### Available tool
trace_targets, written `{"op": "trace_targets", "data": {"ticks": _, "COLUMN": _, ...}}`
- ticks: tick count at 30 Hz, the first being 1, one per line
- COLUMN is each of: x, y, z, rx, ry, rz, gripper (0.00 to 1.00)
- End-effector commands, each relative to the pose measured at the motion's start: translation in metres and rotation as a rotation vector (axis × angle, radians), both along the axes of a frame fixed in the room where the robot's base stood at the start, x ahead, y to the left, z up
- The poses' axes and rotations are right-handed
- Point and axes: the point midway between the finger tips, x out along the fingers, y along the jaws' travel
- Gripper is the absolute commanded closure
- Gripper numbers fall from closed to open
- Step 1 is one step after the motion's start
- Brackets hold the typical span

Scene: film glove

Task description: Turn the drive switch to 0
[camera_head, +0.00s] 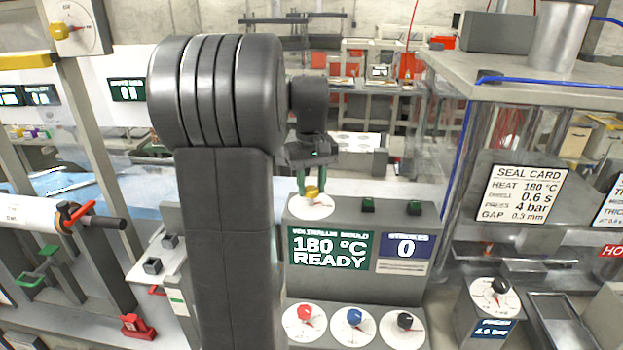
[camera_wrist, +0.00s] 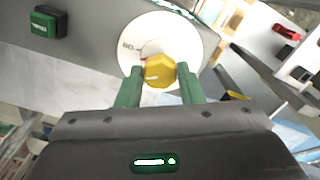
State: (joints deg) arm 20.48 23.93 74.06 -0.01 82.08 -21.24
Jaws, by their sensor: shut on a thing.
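The yellow knob (camera_head: 312,192) sits on a round white dial (camera_head: 298,210) on top of the grey control box. In the wrist view the yellow knob (camera_wrist: 159,71) is between the green fingers, on the white dial (camera_wrist: 182,32). A red mark and small lettering show at the dial's left, too small to read fully. My gripper (camera_head: 315,186) reaches down from above and is shut on the yellow knob; it also shows in the wrist view (camera_wrist: 160,78). I cannot tell which knob is the drive switch.
Below, a green screen (camera_head: 328,248) reads "180 °C READY" and a blue screen (camera_head: 405,248) reads "0". Red (camera_head: 305,312), blue (camera_head: 354,317) and black (camera_head: 404,321) knobs sit on lower dials. Two green buttons (camera_head: 368,205) (camera_head: 415,208) stand right of the gripped knob.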

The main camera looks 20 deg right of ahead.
Motion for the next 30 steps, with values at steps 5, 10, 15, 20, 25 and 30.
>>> {"op": "trace_targets", "data": {"ticks": 5, "x": 0.0005, "y": -0.0001, "z": 0.0032, "rx": -0.001, "ry": -0.002, "rz": 0.168, "gripper": 0.89}}
{"op": "trace_targets", "data": {"ticks": 10, "x": 0.0007, "y": -0.0002, "z": 0.0029, "rx": -0.002, "ry": -0.003, "rz": 0.329, "gripper": 0.89}}
{"op": "trace_targets", "data": {"ticks": 15, "x": 0.0009, "y": -0.0002, "z": 0.0023, "rx": -0.001, "ry": -0.004, "rz": 0.491, "gripper": 0.89}}
{"op": "trace_targets", "data": {"ticks": 20, "x": 0.0011, "y": -0.0002, "z": 0.0018, "rx": -0.002, "ry": -0.004, "rz": 0.642, "gripper": 0.89}}
{"op": "trace_targets", "data": {"ticks": 25, "x": 0.0012, "y": -0.0002, "z": 0.0015, "rx": -0.003, "ry": -0.005, "rz": 0.794, "gripper": 0.89}}
{"op": "trace_targets", "data": {"ticks": 30, "x": 0.0013, "y": -0.0002, "z": 0.0015, "rx": -0.003, "ry": -0.005, "rz": 0.924, "gripper": 0.89}}
